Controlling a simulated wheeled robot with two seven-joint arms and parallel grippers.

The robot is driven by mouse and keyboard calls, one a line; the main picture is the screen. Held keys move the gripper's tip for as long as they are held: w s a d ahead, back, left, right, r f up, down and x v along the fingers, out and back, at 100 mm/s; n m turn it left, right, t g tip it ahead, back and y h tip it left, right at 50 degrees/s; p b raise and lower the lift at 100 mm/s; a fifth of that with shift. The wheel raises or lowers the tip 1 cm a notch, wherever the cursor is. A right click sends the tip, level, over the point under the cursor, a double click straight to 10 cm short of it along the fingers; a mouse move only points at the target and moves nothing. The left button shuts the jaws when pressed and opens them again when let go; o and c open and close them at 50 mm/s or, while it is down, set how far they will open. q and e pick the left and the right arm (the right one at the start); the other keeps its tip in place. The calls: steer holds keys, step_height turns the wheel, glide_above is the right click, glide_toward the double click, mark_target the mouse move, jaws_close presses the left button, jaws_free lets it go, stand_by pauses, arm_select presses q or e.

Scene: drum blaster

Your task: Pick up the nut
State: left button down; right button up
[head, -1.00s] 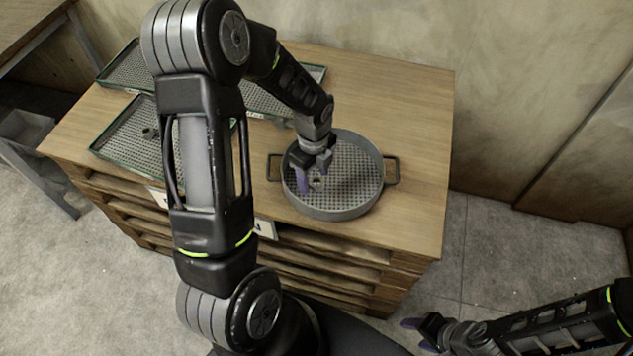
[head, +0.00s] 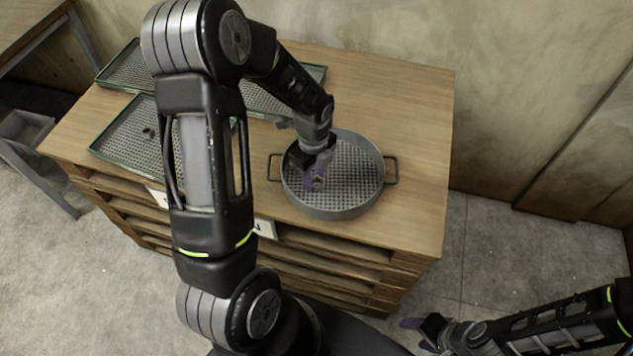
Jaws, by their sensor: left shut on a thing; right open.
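The nut (head: 318,181) is a small brownish-grey piece inside the round grey perforated basket (head: 366,208), left of the basket's middle. My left gripper (head: 315,183) reaches down into the basket with its purple fingers shut on the nut. The fingers hide part of the nut. Whether the nut touches the basket floor, I cannot tell. My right gripper (head: 420,332) is open and empty at the bottom right, over the floor and away from the wooden cabinet.
The basket has handles at both sides and stands on the wooden cabinet top (head: 420,120). Green-rimmed mesh trays (head: 115,140) lie at the left and back, one with small dark parts (head: 148,132). My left arm hides some of them. The cabinet top is clear right of the basket.

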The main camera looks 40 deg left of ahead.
mark_target(314, 179)
arm_select(q)
steer(key=shift+r, duration=0.15)
step_height(314, 179, up, 10)
steer(key=shift+b, duration=0.3)
stand_by(0.4)
